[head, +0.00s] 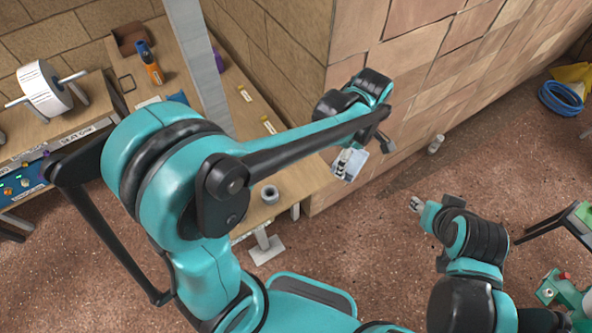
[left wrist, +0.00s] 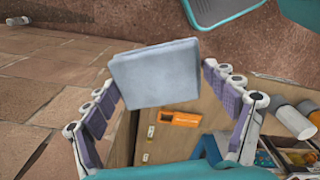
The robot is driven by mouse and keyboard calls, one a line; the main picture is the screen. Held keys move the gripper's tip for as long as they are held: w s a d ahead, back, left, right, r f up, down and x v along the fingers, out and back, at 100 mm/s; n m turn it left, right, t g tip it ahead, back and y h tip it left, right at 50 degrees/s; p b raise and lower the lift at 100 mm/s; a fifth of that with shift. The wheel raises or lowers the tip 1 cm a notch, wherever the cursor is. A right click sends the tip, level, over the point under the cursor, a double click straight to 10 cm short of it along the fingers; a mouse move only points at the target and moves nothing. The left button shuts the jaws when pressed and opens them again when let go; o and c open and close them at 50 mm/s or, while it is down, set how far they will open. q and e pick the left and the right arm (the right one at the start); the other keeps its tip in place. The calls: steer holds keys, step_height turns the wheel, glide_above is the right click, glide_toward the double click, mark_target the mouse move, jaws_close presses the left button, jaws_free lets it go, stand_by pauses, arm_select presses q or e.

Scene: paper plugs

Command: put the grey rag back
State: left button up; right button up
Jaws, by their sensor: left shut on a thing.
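The grey rag (head: 357,163) is a folded, pale blue-grey square held off the ground near the corner of the brick wall. It also shows in the left wrist view (left wrist: 155,75), between the finger pads. My left gripper (head: 344,170) is shut on it; the fingers are partly hidden by the wrist in the head view.
The wooden bench (head: 300,177) runs along the brick wall (head: 390,100), with a grey ring (head: 269,194) on it. A white roll (head: 45,88) stands on the left bench. A small can (head: 436,144) stands on the floor. A blue hose coil (head: 560,99) lies far right.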

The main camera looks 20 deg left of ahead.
arm_select(q)
steer(key=b, duration=0.2)
glide_above(308, 174)
step_height(308, 174, down, 7)
steer(key=shift+d+r, duration=0.1)
steer(key=shift+r, duration=0.05)
steer(key=shift+f+b, duration=0.5)
steer(key=shift+f, duration=1.55)
steer(key=shift+f, duration=0.2)
steer(key=o, duration=0.9)
steer(key=shift+r, duration=0.1)
